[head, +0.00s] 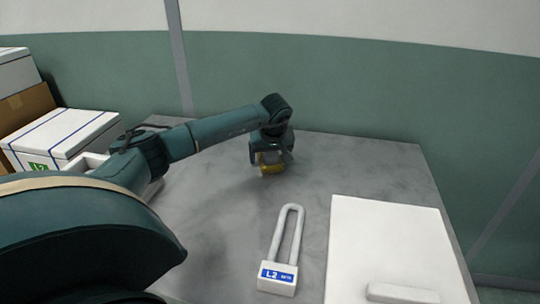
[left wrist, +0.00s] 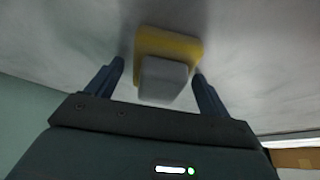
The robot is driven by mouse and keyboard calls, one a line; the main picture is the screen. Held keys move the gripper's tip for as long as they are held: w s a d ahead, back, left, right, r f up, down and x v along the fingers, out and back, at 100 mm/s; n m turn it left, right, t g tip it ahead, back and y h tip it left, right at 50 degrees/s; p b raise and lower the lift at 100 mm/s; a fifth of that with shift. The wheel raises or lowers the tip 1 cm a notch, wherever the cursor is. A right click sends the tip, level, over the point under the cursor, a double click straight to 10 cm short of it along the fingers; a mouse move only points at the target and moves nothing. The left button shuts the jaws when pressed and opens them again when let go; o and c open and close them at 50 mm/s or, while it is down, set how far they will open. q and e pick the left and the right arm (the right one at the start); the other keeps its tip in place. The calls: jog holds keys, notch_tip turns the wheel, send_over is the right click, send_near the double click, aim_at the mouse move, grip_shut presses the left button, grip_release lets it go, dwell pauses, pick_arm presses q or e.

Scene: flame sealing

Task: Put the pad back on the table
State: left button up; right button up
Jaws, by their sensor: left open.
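The pad has a yellow base (left wrist: 190,46) and a grey-white block (left wrist: 162,80) on it in the left wrist view. It rests on the grey table (head: 215,210) toward the back, and its yellow part also shows in the head view (head: 271,169). My left gripper (left wrist: 160,82) is open, with one finger on each side of the pad's block and a gap showing beside it. In the head view my left gripper (head: 271,158) is low over the table and partly hides the pad. My right gripper is not in view.
A white padlock-shaped object (head: 278,277) labelled L2 lies at the front middle. A large white board (head: 385,240) with a raised handle covers the table's right side. White boxes (head: 75,135) and a brown carton (head: 25,108) stand at left. A wall rises behind the table.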

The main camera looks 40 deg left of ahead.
pick_arm(q)
jog(key=shift+r, duration=0.35)
jog(key=p+v, duration=0.1)
jog(key=v, duration=1)
jog(key=shift+d+r, duration=0.2)
jog(key=shift+r, duration=0.05)
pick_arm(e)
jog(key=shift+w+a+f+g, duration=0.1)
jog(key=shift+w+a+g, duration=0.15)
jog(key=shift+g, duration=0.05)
pick_arm(q)
jog(key=shift+s, duration=0.1)
